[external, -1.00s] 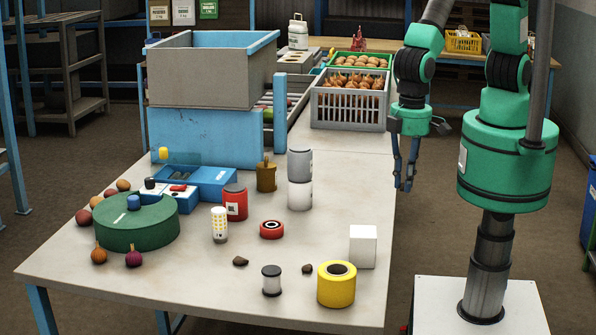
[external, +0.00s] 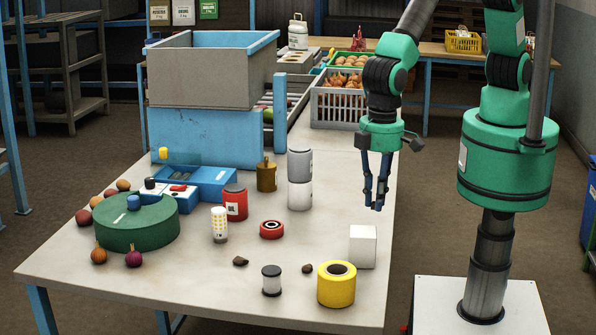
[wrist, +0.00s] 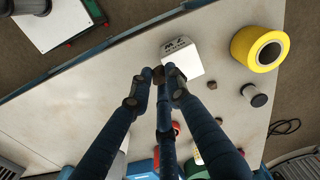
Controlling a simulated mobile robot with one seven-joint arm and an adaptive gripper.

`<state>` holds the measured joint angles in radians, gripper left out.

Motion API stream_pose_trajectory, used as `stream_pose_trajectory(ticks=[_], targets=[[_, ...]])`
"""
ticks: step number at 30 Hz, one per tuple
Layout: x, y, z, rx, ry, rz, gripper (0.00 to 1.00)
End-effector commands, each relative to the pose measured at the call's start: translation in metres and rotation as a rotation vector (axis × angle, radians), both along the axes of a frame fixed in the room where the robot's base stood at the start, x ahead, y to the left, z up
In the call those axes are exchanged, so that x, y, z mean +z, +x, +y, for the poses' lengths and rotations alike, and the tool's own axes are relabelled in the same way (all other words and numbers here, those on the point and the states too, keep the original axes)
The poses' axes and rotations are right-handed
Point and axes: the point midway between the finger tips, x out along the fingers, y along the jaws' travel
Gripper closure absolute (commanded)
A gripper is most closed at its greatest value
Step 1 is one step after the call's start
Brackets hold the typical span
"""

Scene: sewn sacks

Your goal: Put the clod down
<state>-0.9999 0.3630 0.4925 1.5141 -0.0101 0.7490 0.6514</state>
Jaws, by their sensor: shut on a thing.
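My gripper (external: 377,205) hangs above the right side of the table, behind the white block. In the wrist view its three fingers (wrist: 161,78) close together on a small dark brown clod (wrist: 159,73), mostly hidden by the fingertips. In the external view I cannot make out the held clod. Two other brown clods lie on the table, one left (external: 240,261) and one right (external: 307,269); the right one also shows in the wrist view (wrist: 213,86).
A white block (external: 363,246), a yellow roll (external: 336,285) and a clear-sided jar (external: 272,281) stand at the front right. A red ring (external: 271,229) and stacked grey and white cans (external: 300,180) stand further left. The tabletop (external: 335,210) between cans and gripper is bare.

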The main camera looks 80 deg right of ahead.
Motion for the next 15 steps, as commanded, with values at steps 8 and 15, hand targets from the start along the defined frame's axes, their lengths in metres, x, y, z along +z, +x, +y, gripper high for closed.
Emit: stream_pose_trajectory(ticks=[8,15], targets=[[-0.003,0.019,0.027,0.000,0.001,-0.001,0.97],[-0.003,0.021,0.031,0.000,0.000,0.000,0.97]])
